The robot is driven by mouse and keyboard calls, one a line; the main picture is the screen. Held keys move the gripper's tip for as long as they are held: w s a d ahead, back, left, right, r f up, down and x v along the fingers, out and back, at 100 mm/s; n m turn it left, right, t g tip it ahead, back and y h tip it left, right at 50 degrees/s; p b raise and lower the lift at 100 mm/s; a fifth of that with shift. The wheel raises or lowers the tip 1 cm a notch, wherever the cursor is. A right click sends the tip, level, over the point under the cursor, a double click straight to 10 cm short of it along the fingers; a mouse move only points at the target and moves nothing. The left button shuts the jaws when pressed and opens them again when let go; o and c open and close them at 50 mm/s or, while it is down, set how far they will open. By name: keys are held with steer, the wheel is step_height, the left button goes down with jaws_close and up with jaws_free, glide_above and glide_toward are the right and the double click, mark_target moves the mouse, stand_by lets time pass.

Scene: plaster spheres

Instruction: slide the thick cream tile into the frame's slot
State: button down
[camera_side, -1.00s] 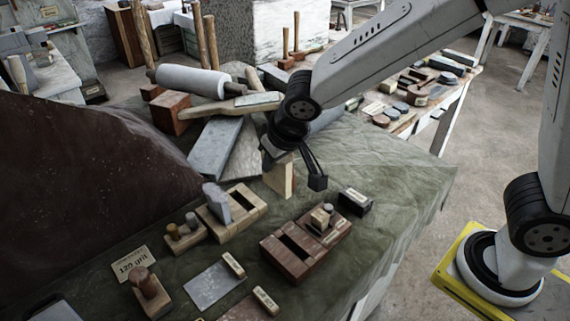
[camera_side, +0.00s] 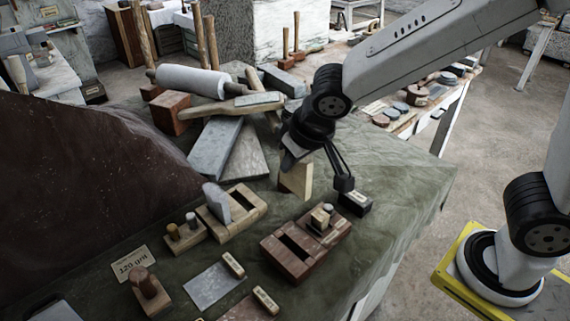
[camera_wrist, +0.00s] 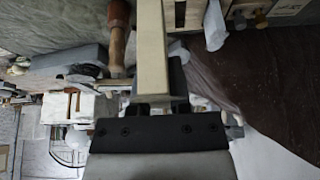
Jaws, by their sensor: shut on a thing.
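The thick cream tile (camera_side: 296,181) is upright in my gripper (camera_side: 314,172), which is shut on it. In the wrist view the tile (camera_wrist: 151,50) runs long and pale up from the dark jaws (camera_wrist: 160,100). In the side view it hangs behind the red-brown frame (camera_side: 282,262), which has a dark open slot in its near half and small blocks on its far half. A pale wooden frame (camera_side: 218,232) to the left also has a dark slot, with a grey tile (camera_side: 216,202) standing in it. The gap under the cream tile is hard to judge.
A small dark block (camera_side: 355,203) lies just right of the tile. A peg block (camera_side: 185,238), a stamp-like tool (camera_side: 150,292) and a grey plate (camera_side: 213,286) lie nearer. Stone slabs (camera_side: 216,146) and a rolling pin (camera_side: 192,79) fill the back. Green cloth is bare at right.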

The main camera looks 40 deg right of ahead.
mark_target(298, 182)
steer(key=shift+f+n, duration=0.1)
steer(key=shift+n, duration=0.4)
